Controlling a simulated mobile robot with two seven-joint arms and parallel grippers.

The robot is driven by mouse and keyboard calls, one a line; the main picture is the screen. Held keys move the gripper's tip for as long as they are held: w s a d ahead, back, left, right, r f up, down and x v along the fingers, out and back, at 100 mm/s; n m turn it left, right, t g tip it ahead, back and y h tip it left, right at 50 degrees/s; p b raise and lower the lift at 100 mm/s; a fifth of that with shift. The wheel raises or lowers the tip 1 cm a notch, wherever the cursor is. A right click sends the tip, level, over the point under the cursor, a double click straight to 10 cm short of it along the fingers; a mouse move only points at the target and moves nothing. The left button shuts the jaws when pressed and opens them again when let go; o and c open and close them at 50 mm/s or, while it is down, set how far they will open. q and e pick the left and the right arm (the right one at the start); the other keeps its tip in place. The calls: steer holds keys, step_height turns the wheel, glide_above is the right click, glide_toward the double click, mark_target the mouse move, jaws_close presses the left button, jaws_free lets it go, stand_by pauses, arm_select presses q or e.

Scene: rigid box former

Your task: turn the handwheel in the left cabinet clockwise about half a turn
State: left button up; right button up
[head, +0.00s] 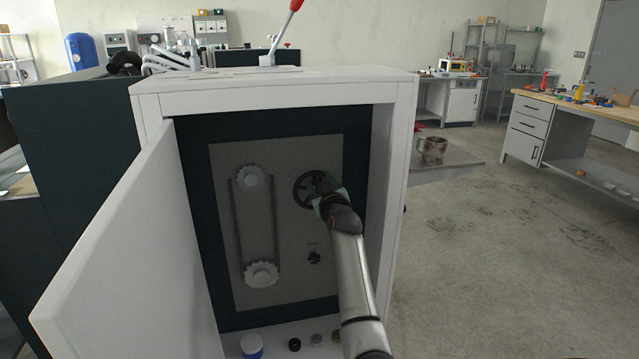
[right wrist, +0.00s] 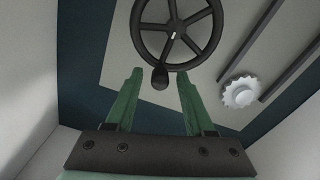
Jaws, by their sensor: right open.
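The black spoked handwheel (head: 306,190) is on the grey panel inside the open white cabinet (head: 270,82). In the right wrist view the handwheel (right wrist: 180,58) fills the top middle, and its dark handle knob (right wrist: 160,79) is at the rim's lower edge. My right gripper (head: 328,196) is at the wheel's right side in the head view and hides part of it. In the right wrist view its green fingers (right wrist: 158,82) are spread apart, one on each side of the knob, with visible gaps. My left gripper is not in view.
The white cabinet door (head: 135,255) stands open to the left. A chain with two white sprockets (head: 261,274) is left of the wheel, and a small black knob (head: 314,257) is below it. Several small round items, including a blue-and-white jar (head: 252,346), stand on the cabinet floor.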

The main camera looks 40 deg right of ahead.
jaws_close()
stand_by(0.4)
